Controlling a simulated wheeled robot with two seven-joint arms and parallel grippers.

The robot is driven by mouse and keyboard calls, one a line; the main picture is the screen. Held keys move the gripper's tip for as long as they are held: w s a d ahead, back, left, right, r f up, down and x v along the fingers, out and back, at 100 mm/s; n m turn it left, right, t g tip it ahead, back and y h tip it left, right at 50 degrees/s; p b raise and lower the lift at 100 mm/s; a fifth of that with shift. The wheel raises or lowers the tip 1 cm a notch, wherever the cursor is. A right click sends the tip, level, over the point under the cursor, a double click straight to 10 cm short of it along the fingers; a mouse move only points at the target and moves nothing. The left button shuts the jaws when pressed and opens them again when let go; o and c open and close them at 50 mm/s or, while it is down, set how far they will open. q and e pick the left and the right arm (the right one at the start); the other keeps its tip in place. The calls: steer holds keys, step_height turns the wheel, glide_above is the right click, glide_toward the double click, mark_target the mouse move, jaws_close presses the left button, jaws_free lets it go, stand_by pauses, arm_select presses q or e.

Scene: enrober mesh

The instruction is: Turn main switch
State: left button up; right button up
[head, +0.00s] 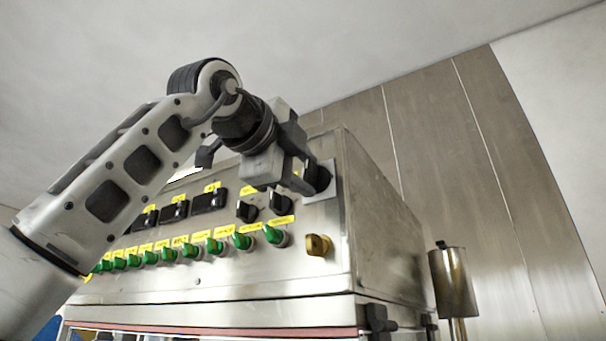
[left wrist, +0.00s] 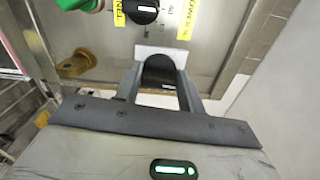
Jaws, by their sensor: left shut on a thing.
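The main switch (head: 319,178) is a large black rotary knob on a pale square plate, at the upper right of the steel control panel (head: 220,272). In the left wrist view the black knob (left wrist: 159,71) stands between the two fingers of my left gripper (left wrist: 160,92). My left gripper (head: 305,172) is shut on the knob, reaching it from the left and above in the head view. The fingers and wrist hide part of the knob and some of the panel. My right gripper is not in view.
A row of green switches (head: 242,241) with yellow labels runs along the panel. Smaller black knobs (head: 280,203) and dark displays (head: 209,201) sit above it. A brass-coloured knob (head: 318,245) is below the main switch. A metal cylinder (head: 453,283) stands at the right.

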arm_select(q)
steer(key=shift+a+n, duration=0.1)
steer(key=shift+n, duration=0.5)
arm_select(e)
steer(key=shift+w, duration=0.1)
arm_select(q)
steer(key=o, duration=1)
steer(key=shift+c, duration=0.2)
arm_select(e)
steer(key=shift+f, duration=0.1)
arm_select(q)
steer(key=b+v, duration=0.5)
steer(key=v, duration=1.1)
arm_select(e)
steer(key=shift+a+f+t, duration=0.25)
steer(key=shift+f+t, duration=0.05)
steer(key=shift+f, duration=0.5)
